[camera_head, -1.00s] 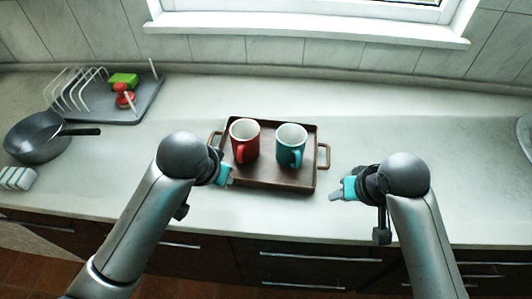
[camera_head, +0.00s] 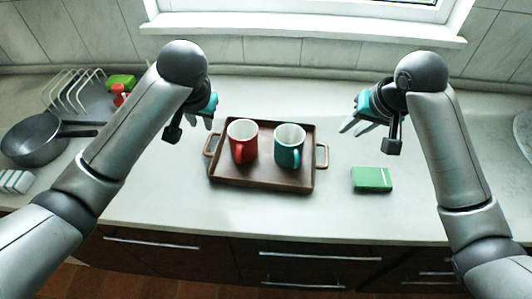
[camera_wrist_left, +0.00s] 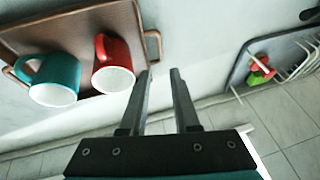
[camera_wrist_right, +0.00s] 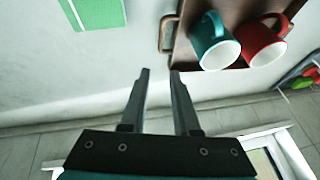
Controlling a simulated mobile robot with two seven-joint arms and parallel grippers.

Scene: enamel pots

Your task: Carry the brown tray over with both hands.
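The brown tray (camera_head: 262,181) lies flat on the counter, with a handle at each end. A red mug (camera_head: 242,143) and a teal mug (camera_head: 289,147) stand upright on it, also seen in both wrist views. My left gripper (camera_head: 209,119) is open and empty, raised above and behind the left handle (camera_head: 209,146). In the left wrist view, that handle (camera_wrist_left: 154,44) lies just beyond the open fingers (camera_wrist_left: 162,72). My right gripper (camera_head: 356,127) is open and empty, above and right of the right handle (camera_head: 323,156). The right wrist view shows this handle (camera_wrist_right: 167,34) ahead of the fingers.
A green box (camera_head: 372,179) lies on the counter right of the tray. At the left are a dark pan (camera_head: 33,143), a wire dish rack (camera_head: 72,92) with red and green items, and a striped sponge-like block (camera_head: 14,181). The counter's far right is largely clear.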

